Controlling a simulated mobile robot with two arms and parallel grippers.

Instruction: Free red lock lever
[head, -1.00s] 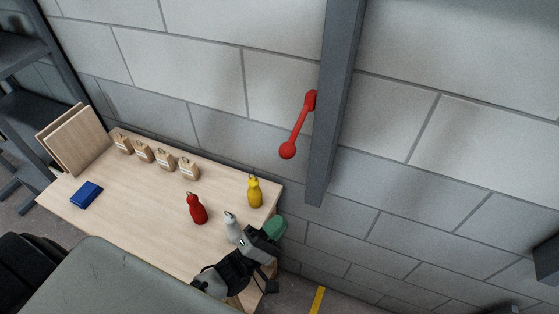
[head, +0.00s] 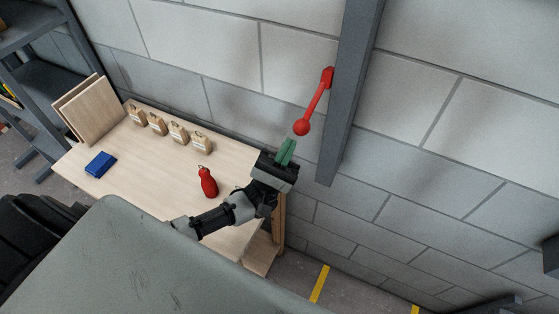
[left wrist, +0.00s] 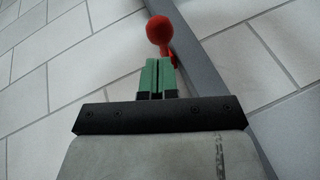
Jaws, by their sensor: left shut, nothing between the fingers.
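The red lock lever (head: 315,104) is mounted on the side of a grey upright post (head: 350,100) against the wall. It slants down and left to a round red knob (head: 302,127). My left gripper (head: 287,150) has green fingers, shut and empty, pointing up just below and left of the knob. In the left wrist view the knob (left wrist: 160,30) appears straight beyond the closed fingertips (left wrist: 157,62); whether they touch cannot be told.
A dark shelf (head: 30,70) stands at left.

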